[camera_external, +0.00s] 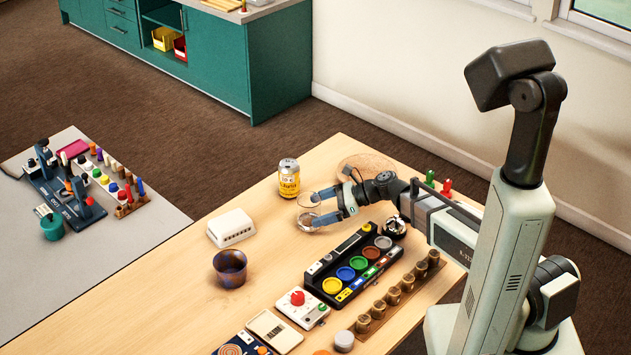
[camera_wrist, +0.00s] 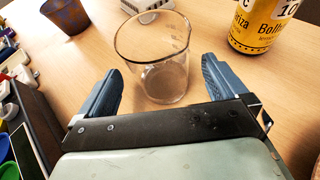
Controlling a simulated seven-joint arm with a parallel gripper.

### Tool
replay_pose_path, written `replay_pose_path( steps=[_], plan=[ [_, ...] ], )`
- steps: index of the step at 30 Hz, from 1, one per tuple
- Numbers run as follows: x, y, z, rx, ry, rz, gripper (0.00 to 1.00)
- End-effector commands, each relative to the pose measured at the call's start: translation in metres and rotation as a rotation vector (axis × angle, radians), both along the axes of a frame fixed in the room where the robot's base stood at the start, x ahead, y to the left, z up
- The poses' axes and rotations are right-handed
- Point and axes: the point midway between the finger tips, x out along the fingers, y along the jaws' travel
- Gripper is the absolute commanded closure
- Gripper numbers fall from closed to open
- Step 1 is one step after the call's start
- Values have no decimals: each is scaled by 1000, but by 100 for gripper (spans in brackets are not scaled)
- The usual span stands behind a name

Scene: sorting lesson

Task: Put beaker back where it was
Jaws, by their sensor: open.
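The glass beaker (camera_wrist: 155,60) stands upright on the wooden table in the wrist view. It is clear, with a wide rim and faint markings. In the external view the beaker (camera_external: 307,200) shows at my gripper's fingers, partly covered by them. My gripper (camera_external: 322,207) is low over the table, lying nearly level. In the wrist view the blue fingers of my gripper (camera_wrist: 160,80) are spread, one on each side of the beaker's near part, with a visible gap on both sides. Nothing is held.
A yellow can (camera_external: 289,178) stands close behind the beaker. A white box (camera_external: 231,228) and a dark cup (camera_external: 230,268) stand to the left. A black tray of coloured discs (camera_external: 354,265) lies in front, beside a rack of brown jars (camera_external: 397,297). A round cork mat (camera_external: 366,166) lies behind.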

Motion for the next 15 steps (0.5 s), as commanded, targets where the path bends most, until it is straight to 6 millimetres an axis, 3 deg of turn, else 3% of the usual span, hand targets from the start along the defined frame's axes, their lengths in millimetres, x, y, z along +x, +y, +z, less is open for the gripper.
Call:
replay_pose_path(
  steps=[6,15],
  plan=[
    [-1,-41,16,-1,-1,-2,0],
    [0,-72,30,-1,0,-1,0]
  ],
)
